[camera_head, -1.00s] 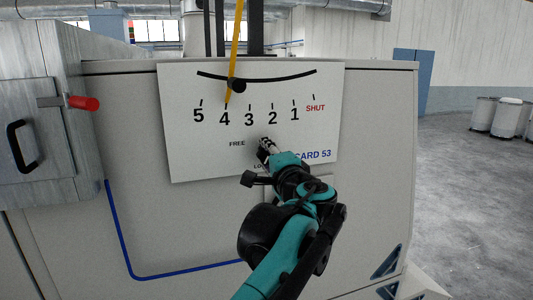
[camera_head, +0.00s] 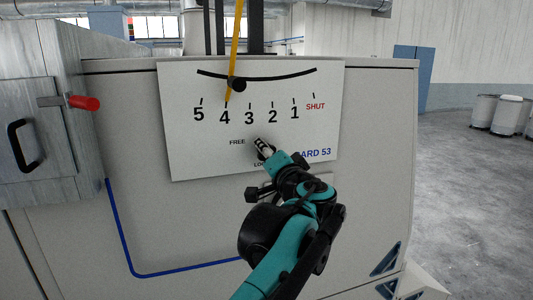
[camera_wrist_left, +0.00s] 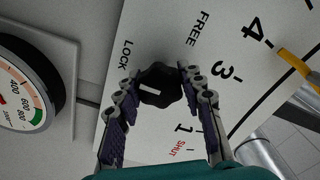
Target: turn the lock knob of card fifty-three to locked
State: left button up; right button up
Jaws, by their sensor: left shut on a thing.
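The black lobed lock knob (camera_wrist_left: 163,82) sits on the white plate of card 53 (camera_head: 200,155), between the fingers of my left gripper (camera_wrist_left: 163,92). The fingers are shut on the knob, one on each side. A white mark on the knob points left in the left wrist view, nearer the LOCK word (camera_wrist_left: 125,53) than the FREE word (camera_wrist_left: 199,28). In the head view my left gripper (camera_head: 265,150) covers most of the knob and part of the lower lettering. My right gripper is not in view.
A yellow pointer (camera_head: 235,50) stands near 4 on the plate's scale. A round gauge (camera_wrist_left: 25,85) is beside the plate in the left wrist view. A red-ended handle (camera_head: 84,103) sticks out at the left. Pale drums (camera_head: 508,112) stand far right on open floor.

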pick_arm(q)
jog(key=shift+f, duration=0.1)
jog(key=o, duration=1.2)
jog(key=shift+c, duration=0.2)
jog(key=v, duration=1.2)
jog(key=s+a+f+n+g+b, duration=0.15)
jog(key=a+f+b, duration=0.4)
jog(key=f, duration=0.65)
jog(key=s+a+f+n+g+b, duration=0.1)
jog(key=s+a+f+g+b, duration=0.15)
jog(key=a+f+b, duration=0.65)
jog(key=s+a+f+n+g+b, duration=0.1)
jog(key=a+f+g, duration=0.2)
jog(key=f, duration=1.2)
jog(key=s+a+f+n+g+h+b, duration=0.1)
jog(key=s+f+b, duration=0.3)
jog(key=f, duration=0.8)
jog(key=s+a+f+n+g+h+b, duration=0.1)
jog(key=s+f+h+b, duration=0.1)
jog(key=s+f+b, duration=0.2)
jog(key=s+a+f+n+g+h+b, duration=0.1)
jog(key=s+f+b, duration=0.3)
jog(key=f, duration=1.7)
jog(key=a+n+h+b, duration=0.1)
jog(key=b, duration=0.4)
jog(key=shift+h, duration=0.3)
